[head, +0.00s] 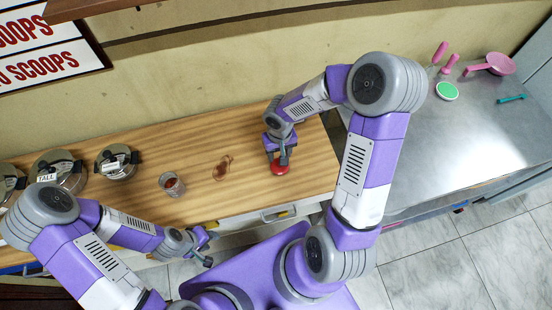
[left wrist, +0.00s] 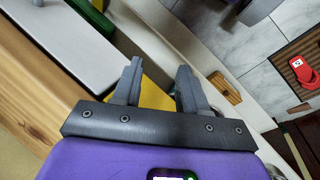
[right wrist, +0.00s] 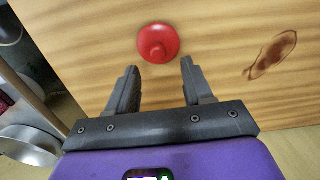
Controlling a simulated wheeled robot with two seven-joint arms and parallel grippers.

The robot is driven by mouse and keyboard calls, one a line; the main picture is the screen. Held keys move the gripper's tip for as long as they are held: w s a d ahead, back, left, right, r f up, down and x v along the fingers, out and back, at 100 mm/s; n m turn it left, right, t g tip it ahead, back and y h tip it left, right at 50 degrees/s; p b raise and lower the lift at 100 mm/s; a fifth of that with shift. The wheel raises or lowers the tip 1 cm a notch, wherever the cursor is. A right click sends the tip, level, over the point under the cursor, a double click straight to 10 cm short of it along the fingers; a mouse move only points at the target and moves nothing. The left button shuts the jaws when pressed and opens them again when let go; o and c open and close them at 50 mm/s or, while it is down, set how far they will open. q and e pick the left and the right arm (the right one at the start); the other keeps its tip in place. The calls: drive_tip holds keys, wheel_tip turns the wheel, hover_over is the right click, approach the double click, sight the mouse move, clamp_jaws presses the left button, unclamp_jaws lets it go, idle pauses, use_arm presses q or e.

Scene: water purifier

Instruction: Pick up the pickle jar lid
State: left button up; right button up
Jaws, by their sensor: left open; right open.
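The red lid (head: 280,168) lies on the wooden countertop near its right end. In the right wrist view the lid (right wrist: 158,43) is round with a small knob and sits just beyond the fingertips, between their lines. My right gripper (right wrist: 158,75) is open and empty; in the head view it (head: 281,155) is right above or beside the lid, and contact cannot be told. My left gripper (left wrist: 157,75) is open and empty; in the head view it (head: 211,248) hangs by the counter's front edge, over the floor side. No jar shows clearly.
The wooden counter (head: 235,130) also holds a glass (head: 172,184) with dark contents, a brown stain (head: 223,166) and several lidded metal pots (head: 116,161) at left. A drawer front (head: 270,212) is below the edge. A metal table (head: 440,140) at right holds a pink pan (head: 499,64).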

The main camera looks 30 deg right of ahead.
sight(277, 170)
drive_tip(key=f, duration=0.2)
drive_tip(key=f+b, duration=0.1)
drive_tip(key=f, duration=0.3)
drive_tip(key=shift+s, duration=0.3)
clamp_jaws()
